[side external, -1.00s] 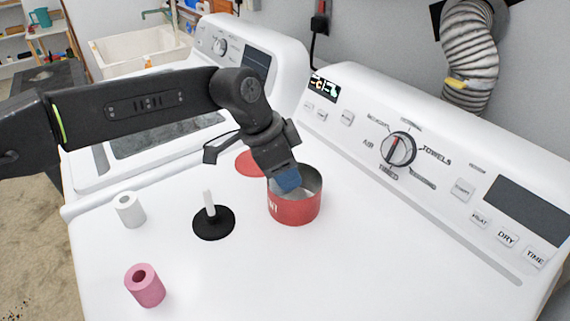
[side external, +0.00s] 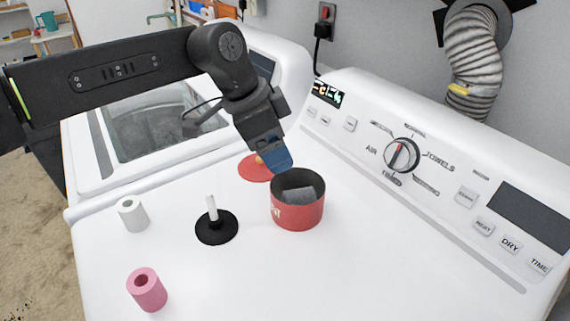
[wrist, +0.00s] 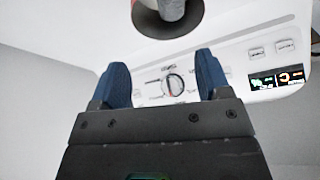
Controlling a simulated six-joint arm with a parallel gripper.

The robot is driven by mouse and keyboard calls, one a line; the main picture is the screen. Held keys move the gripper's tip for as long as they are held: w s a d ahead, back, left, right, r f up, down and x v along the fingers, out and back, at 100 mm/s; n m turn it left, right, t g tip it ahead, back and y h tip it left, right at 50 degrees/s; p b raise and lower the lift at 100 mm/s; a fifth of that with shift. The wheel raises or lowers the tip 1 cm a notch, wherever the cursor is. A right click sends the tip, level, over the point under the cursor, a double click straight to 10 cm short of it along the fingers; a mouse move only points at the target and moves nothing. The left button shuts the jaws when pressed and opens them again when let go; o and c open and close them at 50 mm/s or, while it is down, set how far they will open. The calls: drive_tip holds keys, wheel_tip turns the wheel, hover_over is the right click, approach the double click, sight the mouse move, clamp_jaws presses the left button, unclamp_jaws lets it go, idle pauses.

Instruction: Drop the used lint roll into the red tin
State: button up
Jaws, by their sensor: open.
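The red tin (side external: 297,217) stands open on the white dryer top, below the control panel. A grey roll, which looks like the used lint roll (side external: 300,196), lies inside it, partly hidden by the tin's wall. My gripper (side external: 279,167) is above the tin's back left rim, clear of the roll. In the wrist view the blue fingers of my gripper (wrist: 162,75) are spread apart with nothing between them.
A black stand with a white peg (side external: 216,229) is left of the tin. A white roll (side external: 132,213) and a pink roll (side external: 147,290) stand farther left. A red lid (side external: 253,171) lies behind the tin. The dryer's control panel (side external: 455,190) rises at the right.

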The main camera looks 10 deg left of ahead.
drive_tip(key=v, duration=0.5)
drive_tip(key=shift+a+r, duration=0.1)
drive_tip(key=shift+r, duration=0.25)
drive_tip(key=s+a+r+n+t+y, duration=0.1)
drive_tip(key=s+a+r+n, duration=0.15)
drive_tip(key=a, duration=0.45)
drive_tip(key=s+a+r+n+t, duration=0.15)
drive_tip(key=s+a, duration=0.25)
drive_tip(key=a, duration=0.4)
drive_tip(key=s+a+r+n+y, duration=0.1)
drive_tip(key=s+a+n, duration=0.2)
drive_tip(key=a, duration=0.4)
drive_tip(key=s+a+f+n+y, duration=0.1)
drive_tip(key=s+a+f+n, duration=0.2)
drive_tip(key=s+a+f, duration=0.2)
drive_tip(key=s+a+f+n+t+y, duration=0.1)
drive_tip(key=s+a+f+n, duration=0.2)
drive_tip(key=s, duration=0.8)
drive_tip(key=a+f, duration=0.2)
drive_tip(key=a, duration=0.1)
drive_tip(key=shift+s+a+f, duration=0.3)
drive_tip(key=shift+a+f, duration=0.05)
drive_tip(key=shift+f, duration=0.05)
